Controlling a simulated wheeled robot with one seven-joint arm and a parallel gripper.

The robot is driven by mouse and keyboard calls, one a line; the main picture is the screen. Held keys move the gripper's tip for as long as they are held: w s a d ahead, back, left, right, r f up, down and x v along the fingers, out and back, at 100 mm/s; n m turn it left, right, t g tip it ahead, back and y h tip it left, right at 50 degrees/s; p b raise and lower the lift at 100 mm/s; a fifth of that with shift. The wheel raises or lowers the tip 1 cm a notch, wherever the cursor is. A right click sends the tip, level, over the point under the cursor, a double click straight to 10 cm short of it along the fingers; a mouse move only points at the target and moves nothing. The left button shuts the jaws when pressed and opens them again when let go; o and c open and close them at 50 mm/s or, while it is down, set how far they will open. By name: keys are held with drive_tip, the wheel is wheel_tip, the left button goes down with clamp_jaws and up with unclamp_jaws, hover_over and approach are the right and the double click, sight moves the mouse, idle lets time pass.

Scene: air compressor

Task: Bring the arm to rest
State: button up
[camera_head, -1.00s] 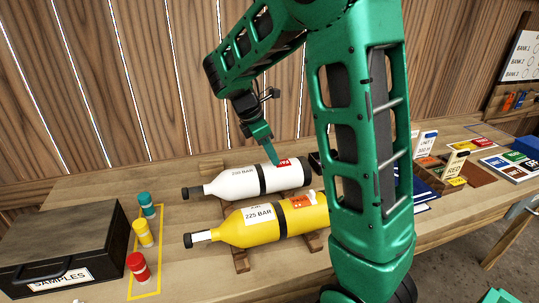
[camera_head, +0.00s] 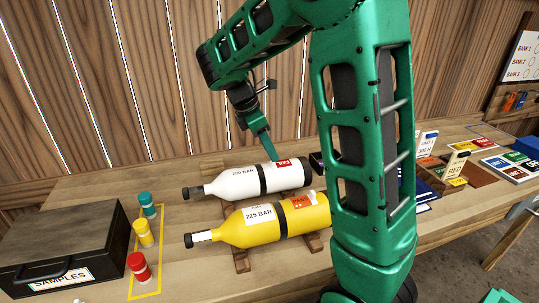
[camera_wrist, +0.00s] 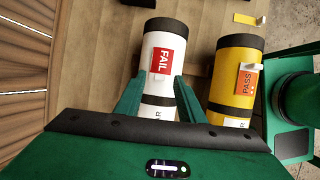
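My gripper (camera_head: 270,156) is over the white cylinder (camera_head: 235,183), which lies on its side on the bench with a red FAIL tag (camera_head: 284,164). In the wrist view the two green fingers (camera_wrist: 158,88) are apart and nothing is gripped between them. The FAIL tag (camera_wrist: 168,58) lies just beyond the fingertips. I cannot tell whether a fingertip touches the cylinder. My arm is raised and bent over the bench.
A yellow cylinder (camera_head: 255,230) with an orange PASS tag (camera_head: 302,201) lies beside the white one on wooden supports. A black SAMPLES box (camera_head: 60,240) and several coloured containers stand at left. Books and signs (camera_head: 455,165) stand at right. A plank wall is behind.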

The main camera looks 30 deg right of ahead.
drive_tip(key=v, duration=0.7)
drive_tip(key=shift+a+r, duration=0.2)
drive_tip(key=shift+r, duration=0.2)
drive_tip(key=s+d+f+m+y, duration=0.1)
drive_tip(key=s+d+f+m, duration=0.1)
drive_tip(key=s+m, duration=0.3)
drive_tip(key=s+d+f+m+y, duration=0.1)
drive_tip(key=s+d+m, duration=0.1)
drive_tip(key=s+m, duration=0.4)
drive_tip(key=s+d+f+m+y, duration=0.1)
drive_tip(key=s+m, duration=0.4)
drive_tip(key=s, duration=0.7)
drive_tip(key=shift+s+d+f+y, duration=0.15)
drive_tip(key=shift+d+f, duration=0.25)
drive_tip(key=shift+d, duration=0.1)
drive_tip(key=shift+s+d+f+y, duration=0.15)
drive_tip(key=shift+s+d+f, duration=0.05)
drive_tip(key=shift+d+f, duration=0.25)
drive_tip(key=s+a+f+m+y, duration=0.1)
drive_tip(key=s+a+f+m, duration=0.2)
drive_tip(key=s+m, duration=0.2)
drive_tip(key=shift+s+t, duration=0.4)
drive_tip(key=shift+s, duration=0.2)
